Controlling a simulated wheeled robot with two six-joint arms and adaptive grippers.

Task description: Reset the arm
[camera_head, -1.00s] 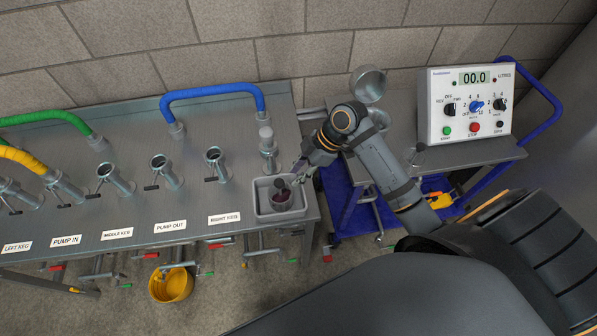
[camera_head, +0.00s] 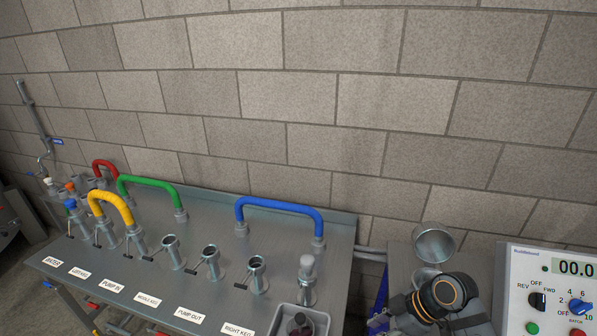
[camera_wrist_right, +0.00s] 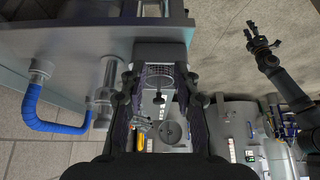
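My right arm (camera_head: 445,294) shows at the bottom right of the head view, in front of the cart. Its fingers are cut off or hidden there. In the right wrist view my right gripper (camera_wrist_right: 160,88) has its two dark fingers apart, with nothing visibly held between them. My left gripper (camera_wrist_right: 262,40) shows at the upper right of that view, its dark fingers spread above the floor, apart from the bench. The left arm is not in the head view.
A steel bench (camera_head: 215,291) carries pipe stubs and blue (camera_head: 280,203), green (camera_head: 150,183) and yellow (camera_head: 110,198) hoses. A grey tub (camera_head: 325,318) holds a dark round object. A control box (camera_head: 517,300) and metal cup (camera_head: 434,242) stand at right.

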